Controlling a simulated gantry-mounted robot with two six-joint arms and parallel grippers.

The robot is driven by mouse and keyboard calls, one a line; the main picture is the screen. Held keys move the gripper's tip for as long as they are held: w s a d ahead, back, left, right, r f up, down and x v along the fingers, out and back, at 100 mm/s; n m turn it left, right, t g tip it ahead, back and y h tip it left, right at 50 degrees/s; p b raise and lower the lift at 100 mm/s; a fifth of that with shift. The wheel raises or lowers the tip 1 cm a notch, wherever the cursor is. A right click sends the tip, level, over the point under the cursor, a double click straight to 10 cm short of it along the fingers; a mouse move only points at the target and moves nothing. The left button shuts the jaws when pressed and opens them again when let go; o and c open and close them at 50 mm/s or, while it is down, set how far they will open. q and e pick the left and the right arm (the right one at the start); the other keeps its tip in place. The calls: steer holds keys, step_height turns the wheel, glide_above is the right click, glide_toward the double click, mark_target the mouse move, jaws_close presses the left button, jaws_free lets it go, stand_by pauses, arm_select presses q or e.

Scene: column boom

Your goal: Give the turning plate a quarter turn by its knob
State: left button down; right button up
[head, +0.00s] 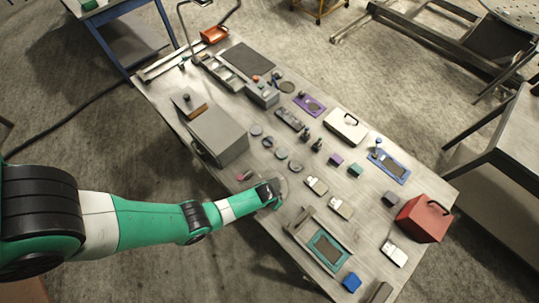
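A pale round plate (285,185), which looks like the turning plate, lies on the workbench near its front edge. My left gripper (271,195) is over it and hides most of it. The knob is hidden or too small to make out. The dark fingers of my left gripper are too small to show whether they are open or shut, or whether they touch the plate. My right gripper is not in view.
On the grey workbench (365,212), a grey box (217,136) stands left of the gripper. Several small discs and blocks lie beyond it. A framed teal tray (329,250) is at the lower right, and a red case (423,220) stands at the right end.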

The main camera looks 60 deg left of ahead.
arm_select(q)
steer(key=shift+s+d+f, duration=0.1)
steer(key=shift+s+f, duration=0.25)
steer(key=shift+f, duration=0.2)
steer(key=shift+w, duration=0.25)
steer(key=shift+s, duration=0.1)
steer(key=shift+r, duration=0.1)
steer(key=shift+s+p, duration=0.3)
steer(key=shift+s, duration=0.05)
steer(key=shift+s+d+r+p, duration=0.1)
steer(key=shift+r+p, duration=0.35)
steer(key=shift+r, duration=0.05)
steer(key=w+p+v, duration=0.1)
steer(key=p+v, duration=0.7)
steer(key=shift+w+a+r, duration=0.25)
steer(key=shift+w+r, duration=0.05)
steer(key=shift+w, duration=0.1)
